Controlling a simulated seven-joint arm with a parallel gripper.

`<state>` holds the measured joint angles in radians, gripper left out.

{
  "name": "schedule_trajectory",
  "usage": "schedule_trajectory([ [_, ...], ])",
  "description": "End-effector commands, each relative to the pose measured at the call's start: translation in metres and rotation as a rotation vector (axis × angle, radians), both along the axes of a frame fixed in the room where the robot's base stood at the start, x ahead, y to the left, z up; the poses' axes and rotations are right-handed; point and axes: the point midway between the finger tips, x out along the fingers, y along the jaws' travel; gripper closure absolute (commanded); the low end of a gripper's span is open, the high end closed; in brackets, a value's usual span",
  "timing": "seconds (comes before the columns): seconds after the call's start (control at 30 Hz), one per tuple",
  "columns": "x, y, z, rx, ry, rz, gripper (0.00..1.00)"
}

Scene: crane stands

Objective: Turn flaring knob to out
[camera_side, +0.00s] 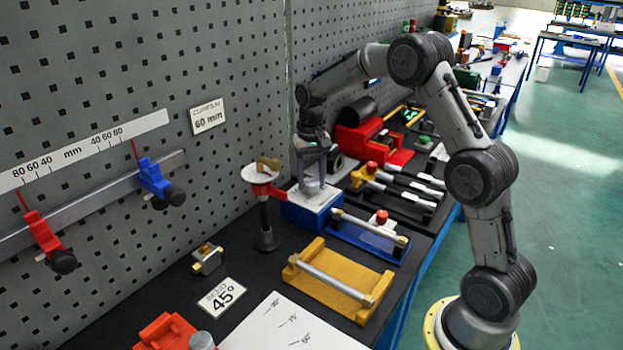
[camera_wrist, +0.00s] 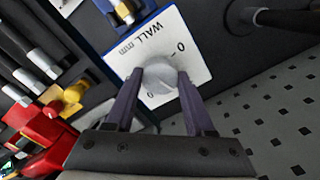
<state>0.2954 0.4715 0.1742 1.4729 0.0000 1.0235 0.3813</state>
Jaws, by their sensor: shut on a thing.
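A pale grey round knob (camera_wrist: 160,78) sits on a white dial plate (camera_wrist: 190,35) lettered "WALL mm" in the wrist view. In the side view the knob (camera_side: 313,187) stands on a blue box (camera_side: 310,212) with a white top. My gripper (camera_wrist: 161,82) has its two purple fingers on opposite sides of the knob and is shut on it. It points down from above in the side view (camera_side: 313,180). I see no "flaring" or "out" lettering, and part of the plate is hidden behind the knob and fingers.
A black stand (camera_side: 265,225) with a white disc and brass piece is close left of the blue box. A red machine (camera_side: 365,140) stands behind it. A yellow bracket (camera_side: 335,285) with a metal rod lies in front. The pegboard wall (camera_side: 220,110) is close behind.

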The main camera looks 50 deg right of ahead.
Motion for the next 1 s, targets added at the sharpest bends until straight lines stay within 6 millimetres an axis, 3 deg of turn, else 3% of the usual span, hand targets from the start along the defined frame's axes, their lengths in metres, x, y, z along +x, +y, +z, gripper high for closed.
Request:
schedule_trajectory([
  [1.0, 0.0004, -0.0002, 0.0013, -0.001, -0.002, 0.930, 1.00],
])
